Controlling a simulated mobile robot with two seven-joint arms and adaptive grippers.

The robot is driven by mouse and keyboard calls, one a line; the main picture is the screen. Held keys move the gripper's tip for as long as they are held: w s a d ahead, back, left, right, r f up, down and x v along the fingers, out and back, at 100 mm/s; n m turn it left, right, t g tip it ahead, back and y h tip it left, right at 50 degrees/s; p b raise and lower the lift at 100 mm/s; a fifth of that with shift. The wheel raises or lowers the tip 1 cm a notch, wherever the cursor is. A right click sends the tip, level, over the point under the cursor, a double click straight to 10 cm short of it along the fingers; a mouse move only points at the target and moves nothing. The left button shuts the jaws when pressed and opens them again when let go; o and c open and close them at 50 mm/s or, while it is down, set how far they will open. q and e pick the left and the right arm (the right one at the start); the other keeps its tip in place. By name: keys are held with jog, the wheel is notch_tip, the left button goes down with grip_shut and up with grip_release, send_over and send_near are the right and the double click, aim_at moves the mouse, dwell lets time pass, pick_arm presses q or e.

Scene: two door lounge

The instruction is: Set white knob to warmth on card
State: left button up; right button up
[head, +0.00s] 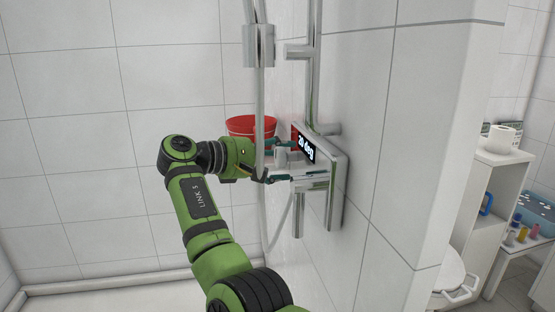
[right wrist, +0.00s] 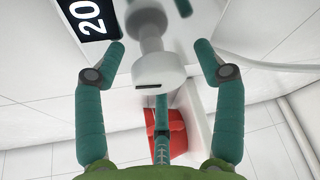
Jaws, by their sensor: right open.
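The white knob (right wrist: 157,66) shows in the right wrist view with a short dark mark on its face. In the head view the knob (head: 282,157) sticks out from the shower panel. The card (head: 306,146) is black with white text reading "20 deg"; its "20" also shows in the right wrist view (right wrist: 92,17). My right gripper (head: 280,162) is open, its teal fingers on either side of the knob. In the right wrist view the fingers (right wrist: 160,50) stand apart from the knob, with gaps on both sides. My left gripper is out of view.
The white shower panel (head: 336,180) is on the tiled wall, with chrome pipes and a hose (head: 256,90) running close to my right gripper. A red container (head: 250,125) is behind the gripper. A white shelf (head: 490,200) stands at the far right.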

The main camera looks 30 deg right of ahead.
jog(key=c, duration=1.1)
